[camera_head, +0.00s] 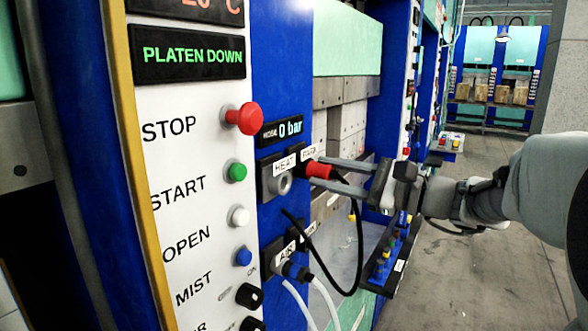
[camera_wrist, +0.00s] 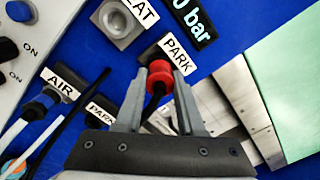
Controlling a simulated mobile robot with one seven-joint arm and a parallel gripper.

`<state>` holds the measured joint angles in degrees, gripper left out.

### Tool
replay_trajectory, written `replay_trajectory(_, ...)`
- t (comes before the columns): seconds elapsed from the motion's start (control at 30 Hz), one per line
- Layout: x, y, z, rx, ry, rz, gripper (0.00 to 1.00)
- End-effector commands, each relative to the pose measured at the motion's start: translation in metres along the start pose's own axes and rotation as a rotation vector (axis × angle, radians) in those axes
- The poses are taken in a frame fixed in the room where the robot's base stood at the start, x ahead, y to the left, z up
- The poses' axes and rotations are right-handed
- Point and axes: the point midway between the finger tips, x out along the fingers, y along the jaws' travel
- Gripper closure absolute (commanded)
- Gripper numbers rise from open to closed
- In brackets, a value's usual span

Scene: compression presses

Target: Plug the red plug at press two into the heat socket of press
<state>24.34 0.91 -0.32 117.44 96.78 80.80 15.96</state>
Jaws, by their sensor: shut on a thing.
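The red plug (camera_head: 319,170) sits at the socket labelled PARK, just right of the HEAT label; it also shows in the wrist view (camera_wrist: 158,79). My gripper (camera_head: 328,174) is shut on the red plug, with one finger on each side of it in the wrist view (camera_wrist: 161,92). I cannot tell whether the plug's tip is still inside the park socket. The heat socket (camera_head: 284,185) is empty, a grey square fitting with a round hole. It shows at the top of the wrist view (camera_wrist: 117,20), up and left of the plug.
Below is the air socket with a dark plug (camera_head: 297,271) and pale hoses. A black cable (camera_head: 359,250) hangs in a loop under my gripper. The red stop button (camera_head: 245,118) juts out left of the sockets. A tray with coloured items (camera_head: 385,262) stands lower right.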

Motion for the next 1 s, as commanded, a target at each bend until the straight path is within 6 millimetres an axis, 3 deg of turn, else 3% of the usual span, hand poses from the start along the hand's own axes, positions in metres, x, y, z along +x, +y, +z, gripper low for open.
replay_trajectory(1.0, -0.025, -0.001, 0.0, 0.0, 0.001, -0.001, 1.0)
